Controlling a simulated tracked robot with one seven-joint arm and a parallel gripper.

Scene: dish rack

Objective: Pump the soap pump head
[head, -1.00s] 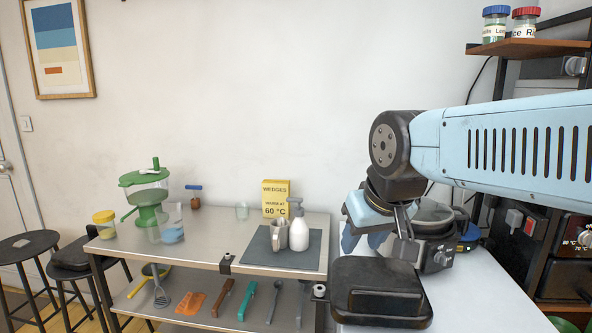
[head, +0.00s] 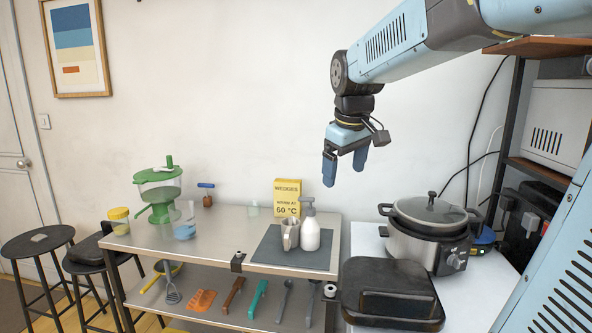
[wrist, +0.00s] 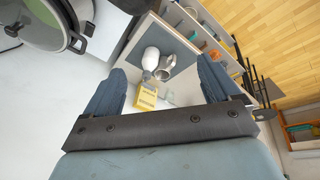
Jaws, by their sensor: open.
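The white soap pump bottle (head: 310,236) stands upright on a dark grey mat (head: 262,246) at the right end of the steel table. Its grey pump head (head: 307,205) is on top. In the wrist view the bottle (wrist: 151,58) appears between my fingers, some distance beyond them, with the pump head (wrist: 147,75) toward the bottom of the picture. My gripper (head: 343,176) is open and empty, with fingers pointing down. It hangs in the air above and to the right of the bottle, clear of it.
A metal pitcher (head: 290,233) stands close to the bottle's left. A yellow box (head: 287,192) stands behind them. A slow cooker (head: 428,235) and a black case (head: 390,290) are on the white counter at right. A green juicer (head: 158,190) stands at left.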

